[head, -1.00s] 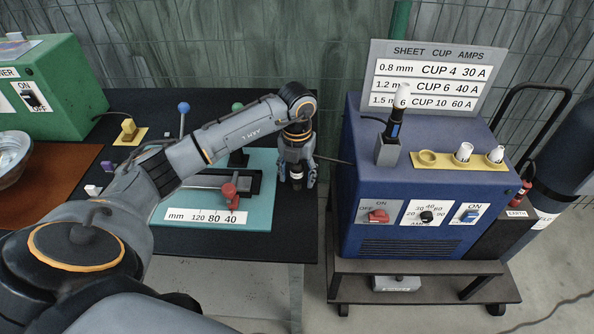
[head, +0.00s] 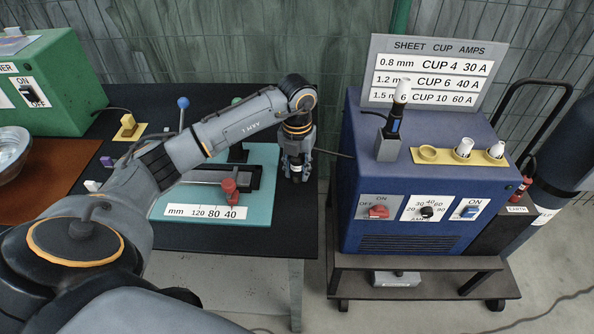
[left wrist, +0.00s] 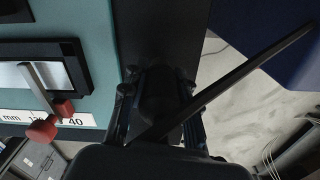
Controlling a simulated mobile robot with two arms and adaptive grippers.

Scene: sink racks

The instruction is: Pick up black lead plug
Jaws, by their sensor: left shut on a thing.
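My left gripper (head: 296,173) points down over the right edge of the black table, beside the teal machine. It is shut on the black lead plug (head: 296,168), a small dark piece with a pale band, mostly hidden between the fingers. In the left wrist view the plug (left wrist: 156,92) is a dark shape between the two fingers (left wrist: 160,115), hard to make out against the black table. A straight black lead (left wrist: 250,70) runs from there to the upper right, toward the blue power unit. My right gripper is not in view.
The teal machine (head: 262,213) with a red knob (head: 229,186) and scale stands just left of my gripper. The blue power unit (head: 365,160), on a cart, stands to the right across a gap. A torch (head: 395,115) sits upright in its holder.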

